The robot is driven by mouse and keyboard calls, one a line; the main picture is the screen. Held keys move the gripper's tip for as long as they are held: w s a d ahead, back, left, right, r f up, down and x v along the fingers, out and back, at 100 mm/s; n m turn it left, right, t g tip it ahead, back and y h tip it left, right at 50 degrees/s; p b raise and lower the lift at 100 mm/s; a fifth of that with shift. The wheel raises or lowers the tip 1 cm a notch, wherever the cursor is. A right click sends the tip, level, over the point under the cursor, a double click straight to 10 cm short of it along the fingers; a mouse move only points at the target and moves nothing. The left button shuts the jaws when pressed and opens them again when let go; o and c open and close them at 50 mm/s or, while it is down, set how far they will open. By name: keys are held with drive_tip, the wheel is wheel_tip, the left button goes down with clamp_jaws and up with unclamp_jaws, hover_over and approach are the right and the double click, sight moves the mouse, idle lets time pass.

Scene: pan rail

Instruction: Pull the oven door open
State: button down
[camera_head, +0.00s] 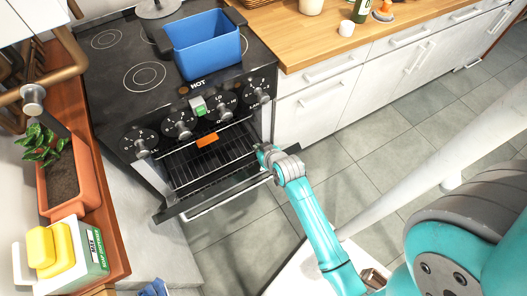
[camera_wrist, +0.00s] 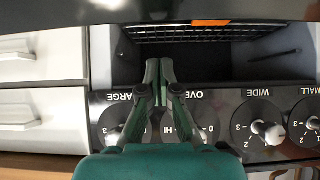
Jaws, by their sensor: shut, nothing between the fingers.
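The oven door (camera_head: 200,199) is partly open, tilted down and outward, with a gap between its top edge and the oven front. A pale bar, probably its handle, shows along its outer side. The dark oven cavity (camera_wrist: 205,60) with its wire rack (camera_head: 195,165) is exposed. In the wrist view the door (camera_wrist: 100,12) is a dark band across the top. My gripper (camera_head: 264,150) is at the right end of the opening, between the control panel and the door. In the wrist view its fingers (camera_wrist: 158,66) are together and empty. Whether they touch the door is unclear.
White cabinets (camera_head: 318,105) are to the right, a planter (camera_head: 68,185) on a wooden counter to the left. The tiled floor in front is mostly clear.

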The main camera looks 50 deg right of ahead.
drive_tip(key=shift+s+a+f, duration=0.25)
drive_tip(key=shift+s+f, duration=0.4)
drive_tip(key=shift+s, duration=0.05)
drive_tip(key=shift+s+a+f, duration=0.2)
drive_tip(key=shift+s+f, duration=0.4)
drive_tip(key=shift+s, duration=0.05)
